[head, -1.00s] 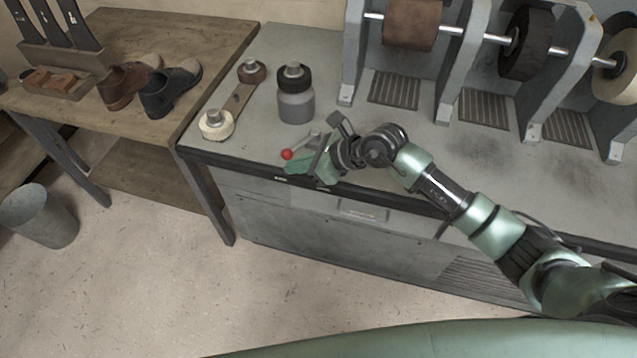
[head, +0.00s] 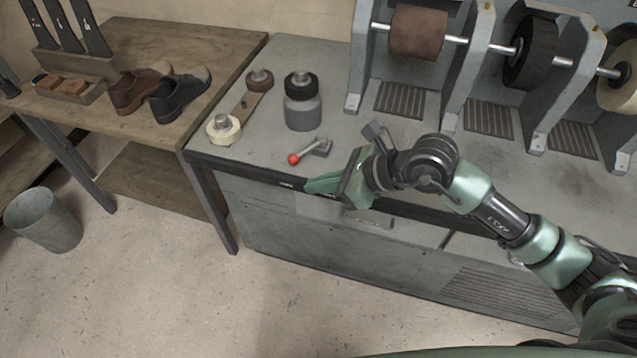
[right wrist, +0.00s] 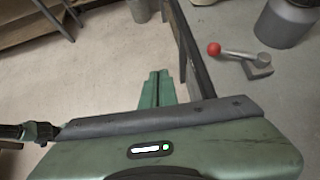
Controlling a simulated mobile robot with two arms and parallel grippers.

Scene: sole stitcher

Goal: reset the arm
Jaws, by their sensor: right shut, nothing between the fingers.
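My right arm comes in from the right in the head view. Its gripper (head: 322,184) is shut and empty in front of the grey machine bench's front edge, pointing left. The red-knobbed lever (head: 309,151) on the bench top is just behind the gripper and apart from it. In the right wrist view the shut fingers (right wrist: 157,88) point away over the floor, and the lever (right wrist: 243,56) stands to their right. My left gripper does not show in any view.
The grey bench (head: 350,70) carries a grey bottle (head: 302,108), rollers on a plate (head: 224,129) and grinding wheels (head: 531,52). A wooden table (head: 215,45) with shoes (head: 180,97) stands left. A bin (head: 43,220) is on the floor. The floor before the bench is clear.

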